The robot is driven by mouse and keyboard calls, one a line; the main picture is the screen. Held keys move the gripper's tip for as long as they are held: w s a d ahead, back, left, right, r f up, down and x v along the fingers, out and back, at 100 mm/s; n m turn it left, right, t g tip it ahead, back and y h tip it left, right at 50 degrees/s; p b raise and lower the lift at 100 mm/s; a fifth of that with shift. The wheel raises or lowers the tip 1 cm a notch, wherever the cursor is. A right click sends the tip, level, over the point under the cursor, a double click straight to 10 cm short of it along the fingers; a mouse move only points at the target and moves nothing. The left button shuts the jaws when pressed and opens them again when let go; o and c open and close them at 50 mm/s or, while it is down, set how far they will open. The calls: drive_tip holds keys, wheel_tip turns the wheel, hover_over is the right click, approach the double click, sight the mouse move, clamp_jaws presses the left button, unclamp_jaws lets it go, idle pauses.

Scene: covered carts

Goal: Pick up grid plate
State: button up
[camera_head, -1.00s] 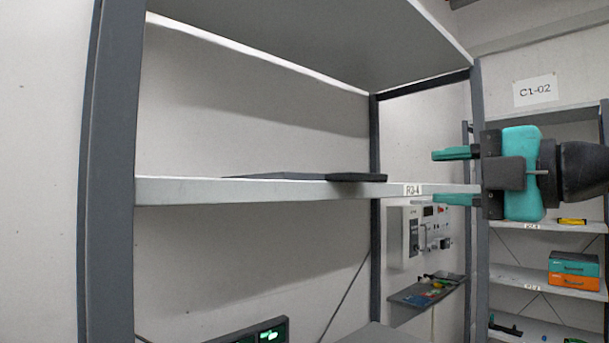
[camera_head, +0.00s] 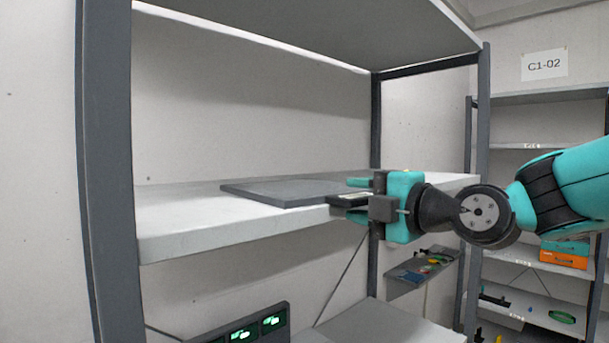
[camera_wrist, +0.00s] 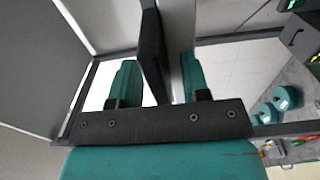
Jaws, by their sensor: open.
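The grid plate (camera_head: 285,191) is a flat dark grey slab lying on the white shelf, with a thicker dark end piece at its right, by the shelf's front edge. In the wrist view the dark end piece (camera_wrist: 152,48) stands between my fingers, seen edge-on. My gripper (camera_head: 353,199) is open at that end, one teal finger above it and one below. In the wrist view my gripper (camera_wrist: 159,80) shows a finger on either side of the piece. I cannot tell whether either finger touches it. The plate's grid pattern cannot be made out.
The white shelf (camera_head: 190,225) is otherwise bare, with dark grey posts (camera_head: 106,170) at its ends and another board (camera_head: 300,25) above. Below are a device with green displays (camera_head: 245,330) and a small wall ledge (camera_head: 415,272). A second rack with boxes (camera_head: 565,252) stands at right.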

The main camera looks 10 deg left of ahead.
drive_tip(key=shift+w+a, duration=0.2)
clamp_jaws()
